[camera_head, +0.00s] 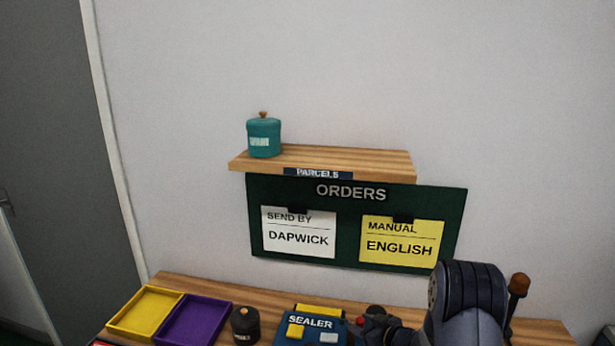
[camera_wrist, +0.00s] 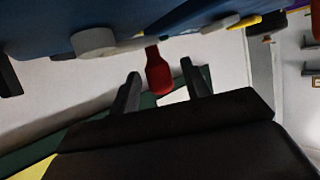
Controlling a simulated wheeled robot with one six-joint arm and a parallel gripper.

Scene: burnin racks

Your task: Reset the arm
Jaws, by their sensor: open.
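My arm (camera_head: 468,300) rises at the lower right of the head view, bent over the bench. My gripper (camera_wrist: 160,70) is open in the wrist view, with two dark fingers apart. A red handle-like piece (camera_wrist: 158,75) shows between the fingers in the picture; I cannot tell whether they touch it. A large blue body, apparently the sealer (camera_wrist: 200,15), fills the top of the wrist view. In the head view the blue sealer (camera_head: 312,325) stands on the bench, left of dark parts beside my arm. The gripper's fingers are not clear there.
The wooden bench (camera_head: 240,292) holds a yellow tray (camera_head: 145,312), a purple tray (camera_head: 195,320) and a dark jar (camera_head: 245,325). Above are a green orders board (camera_head: 348,225) and a wooden shelf (camera_head: 345,160) with a teal jar (camera_head: 264,138). The wall above the shelf is clear.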

